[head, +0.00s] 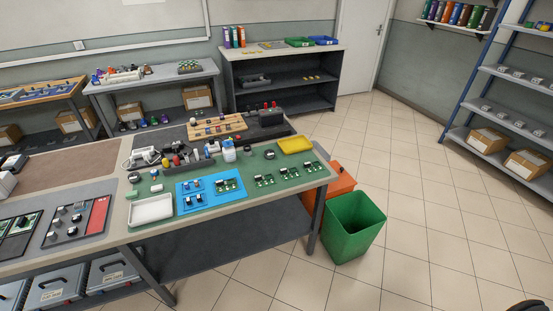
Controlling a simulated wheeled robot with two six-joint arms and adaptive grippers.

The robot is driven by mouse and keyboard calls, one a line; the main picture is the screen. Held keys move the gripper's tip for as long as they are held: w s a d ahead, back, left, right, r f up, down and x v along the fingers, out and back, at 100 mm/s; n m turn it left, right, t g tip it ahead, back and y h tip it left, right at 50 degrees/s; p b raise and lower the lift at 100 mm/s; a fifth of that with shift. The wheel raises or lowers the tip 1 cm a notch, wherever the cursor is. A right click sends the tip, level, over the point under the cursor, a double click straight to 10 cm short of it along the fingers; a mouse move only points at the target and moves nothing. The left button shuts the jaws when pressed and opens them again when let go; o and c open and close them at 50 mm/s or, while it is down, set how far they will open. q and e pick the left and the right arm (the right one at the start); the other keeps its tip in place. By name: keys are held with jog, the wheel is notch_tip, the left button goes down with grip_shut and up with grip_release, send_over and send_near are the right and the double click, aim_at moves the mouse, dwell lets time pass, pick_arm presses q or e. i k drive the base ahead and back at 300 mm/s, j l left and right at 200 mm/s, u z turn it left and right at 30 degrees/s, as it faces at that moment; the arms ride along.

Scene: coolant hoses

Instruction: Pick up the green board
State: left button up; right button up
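Several small green boards with white and dark parts on them are in the head view. One green board (226,186) lies in the right part of a blue tray (211,203) on the bench. A row of similar green boards, including one at the left (263,181), one in the middle (287,175) and one at the right (312,167), lies on the green mat (252,200) to the right of the tray. I cannot tell which one the task means. Neither of my grippers is in view.
A white tray (151,209) and a yellow tray (295,145) lie on the bench (128,234). A green bin (353,226) and an orange bin (341,179) stand at its right end. The tiled floor (430,215) to the right is clear.

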aim_at(286, 175)
jog(key=i+l, duration=0.4)
jog(key=i, duration=0.15)
jog(key=i+l+u, duration=0.1)
jog(key=i+l, duration=0.35)
jog(key=i, duration=0.15)
